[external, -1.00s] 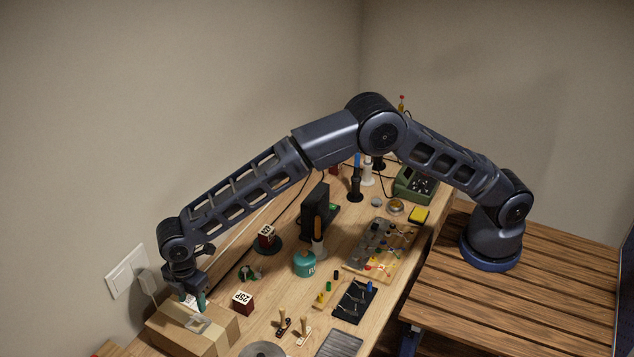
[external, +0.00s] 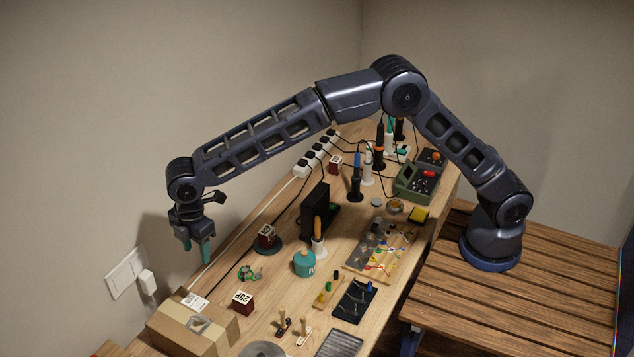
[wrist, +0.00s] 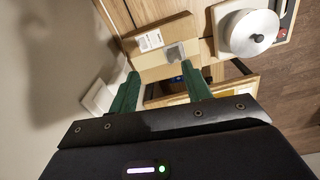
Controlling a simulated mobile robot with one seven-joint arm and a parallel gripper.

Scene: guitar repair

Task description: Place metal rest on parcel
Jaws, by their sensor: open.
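The parcel (external: 168,335) is a brown cardboard box with a white label at the near-left end of the workbench. A small grey metal piece, which looks like the metal rest (external: 199,323), lies on top of it. In the wrist view, the parcel (wrist: 172,28) and the grey metal rest (wrist: 175,53) show beyond my fingers, with the rest beside the label. My gripper (external: 197,252) is open and empty, with teal fingers, well above the parcel. Its spread fingers also show in the wrist view (wrist: 160,80). Nothing is between them.
A dark red block (external: 243,302) stands right of the parcel. A silver disc (external: 262,349) lies at the front. A teal canister (external: 304,263), a black stand (external: 318,212) and several tools crowd the bench. The wall with a switch plate (external: 127,272) is close on the left.

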